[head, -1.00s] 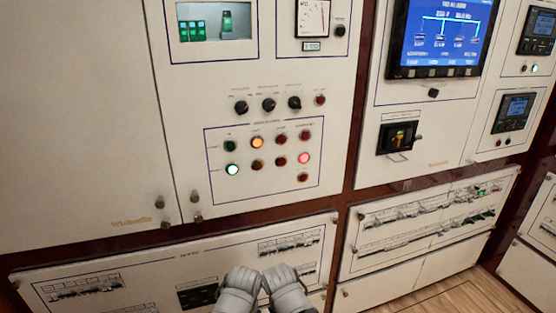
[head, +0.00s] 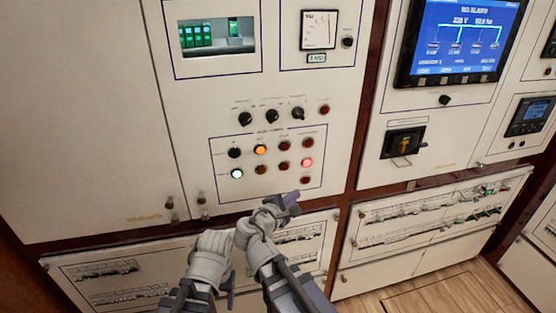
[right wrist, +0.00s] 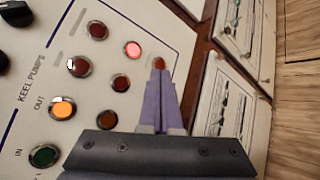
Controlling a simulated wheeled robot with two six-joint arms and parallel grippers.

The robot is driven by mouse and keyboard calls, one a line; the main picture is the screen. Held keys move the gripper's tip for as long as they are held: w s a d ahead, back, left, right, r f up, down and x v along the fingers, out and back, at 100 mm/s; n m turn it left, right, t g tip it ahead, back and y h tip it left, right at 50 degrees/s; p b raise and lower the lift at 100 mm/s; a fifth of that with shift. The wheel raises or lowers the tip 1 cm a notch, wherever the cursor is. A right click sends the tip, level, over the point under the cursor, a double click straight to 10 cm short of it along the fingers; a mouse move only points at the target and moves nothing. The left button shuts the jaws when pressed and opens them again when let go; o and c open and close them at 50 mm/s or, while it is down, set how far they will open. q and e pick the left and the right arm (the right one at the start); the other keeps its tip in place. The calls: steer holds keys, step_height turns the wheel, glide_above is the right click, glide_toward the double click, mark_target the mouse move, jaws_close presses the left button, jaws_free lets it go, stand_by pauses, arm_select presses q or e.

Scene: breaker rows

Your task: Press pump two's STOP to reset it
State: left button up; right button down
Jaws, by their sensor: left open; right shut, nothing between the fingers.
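The keel pumps panel (head: 216,190) is a framed block of round lamps and buttons, and it also fills the left of the right wrist view (right wrist: 90,95). A single dark red button (head: 305,180) sits below. I cannot read which one is marked STOP. My right gripper (head: 292,197) is shut and empty, just below the panel's lower right. In the right wrist view its purple fingertips (right wrist: 159,68) overlap that single button. My left gripper (head: 228,283) is open, lower left.
Black rotary knobs (head: 272,117) stick out above the panel. An amber lamp (head: 260,149) glows in the upper row. Breaker rows (head: 430,208) lie low to the right. A blue screen (head: 460,40) is at the upper right. Latch knobs (head: 202,199) protrude at left.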

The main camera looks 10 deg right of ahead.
steer(key=shift+w+a+r, duration=0.1)
steer(key=shift+w+r, duration=0.1)
steer(key=shift+r, duration=0.15)
steer(key=shift+w, duration=0.15)
glide_toward(288, 168)
steer(key=shift+w+d+f, duration=0.25)
steer(key=shift+w+d, duration=0.2)
steer(key=shift+d, duration=0.3)
steer(key=shift+w+d+f, duration=0.3)
steer(key=shift+w+d, duration=0.2)
steer(key=shift+d, duration=0.2)
steer(key=shift+w+d+f, duration=0.25)
steer(key=shift+w+d, duration=0.2)
steer(key=shift+d, duration=0.3)
stand_by(0.4)
steer(key=shift+w, duration=0.45)
steer(key=shift+w, duration=0.4)
stand_by(0.6)
steer(key=shift+s, duration=0.85)
